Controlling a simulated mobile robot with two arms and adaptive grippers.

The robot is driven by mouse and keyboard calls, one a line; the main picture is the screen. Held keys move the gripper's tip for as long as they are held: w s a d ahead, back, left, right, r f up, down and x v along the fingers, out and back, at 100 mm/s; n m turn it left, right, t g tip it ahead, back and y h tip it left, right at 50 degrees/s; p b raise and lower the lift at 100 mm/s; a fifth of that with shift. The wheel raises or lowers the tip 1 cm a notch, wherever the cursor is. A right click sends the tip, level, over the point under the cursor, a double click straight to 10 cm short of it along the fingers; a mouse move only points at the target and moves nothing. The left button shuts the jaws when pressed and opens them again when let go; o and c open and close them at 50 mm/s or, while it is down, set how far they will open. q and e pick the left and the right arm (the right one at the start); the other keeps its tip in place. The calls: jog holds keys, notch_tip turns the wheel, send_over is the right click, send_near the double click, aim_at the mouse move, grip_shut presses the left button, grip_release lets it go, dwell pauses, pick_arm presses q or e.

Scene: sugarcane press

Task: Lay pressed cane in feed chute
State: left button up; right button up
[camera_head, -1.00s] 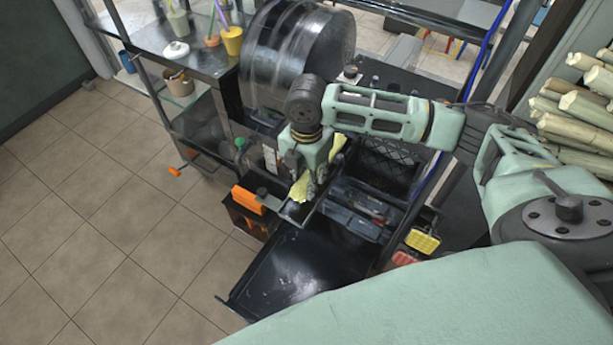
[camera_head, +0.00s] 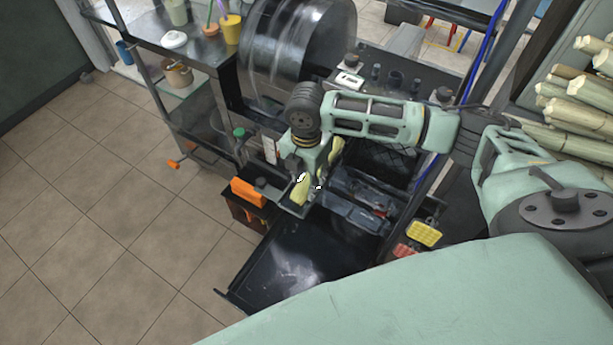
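The pressed cane (camera_head: 301,192) is a flattened pale-yellow strip at the middle of the view. Its near end shows below my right gripper (camera_head: 309,182), and another yellow part shows just behind the wrist; its middle is hidden. The gripper points down over the cane, with fingertips on both sides of it. I cannot tell whether they grip it or stand apart from it. The cane lies along or just above the narrow dark feed chute (camera_head: 294,209), whose near lip shows below it; contact is unclear. My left gripper is out of view.
The press drum (camera_head: 298,45) stands behind the gripper. An orange block (camera_head: 248,192) is left of the chute, and a wide black tray (camera_head: 300,262) lies in front. A yellow basket (camera_head: 424,234) is at right. Cane stalks (camera_head: 580,105) are stacked far right.

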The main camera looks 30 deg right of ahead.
jog(key=shift+o, duration=1.4)
notch_tip(320, 180, up, 12)
jog(key=shift+s, duration=0.1)
